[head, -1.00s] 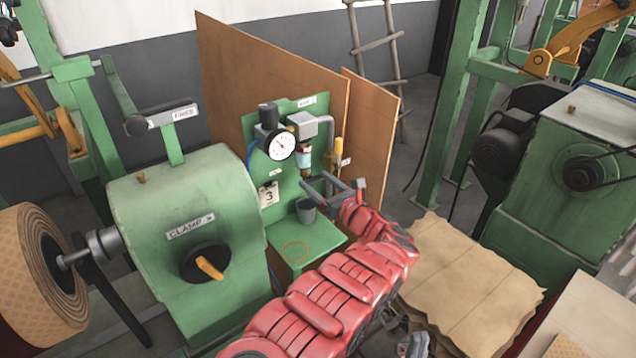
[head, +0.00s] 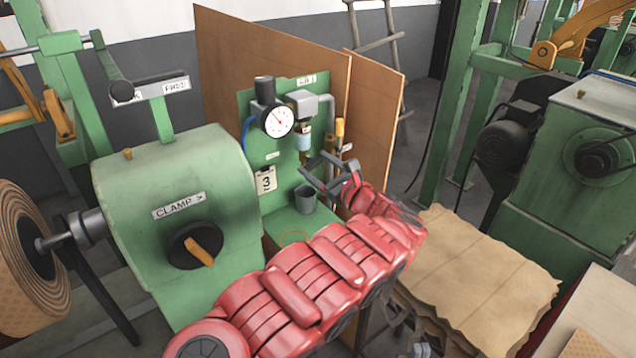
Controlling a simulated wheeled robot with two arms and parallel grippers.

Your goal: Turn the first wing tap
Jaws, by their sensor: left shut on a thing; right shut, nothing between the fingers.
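A green panel (head: 322,92) carries a round gauge (head: 278,121) and a filter with a clear bowl (head: 303,141). A small wing tap (head: 306,158) sits below the bowl, mostly hidden by fingers. My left gripper (head: 313,164) reaches in from the lower right of the panel and is shut on the wing tap. My red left arm crosses the lower middle of the view. My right gripper (head: 422,349) shows only in part at the bottom edge, low beside the brown sheets, shut and empty.
A grey cup (head: 305,199) stands on the green shelf below the tap. A yellow-handled part (head: 339,130) is close to the right. A green clamp housing (head: 178,205) stands left; brown sheets (head: 480,265) lie right.

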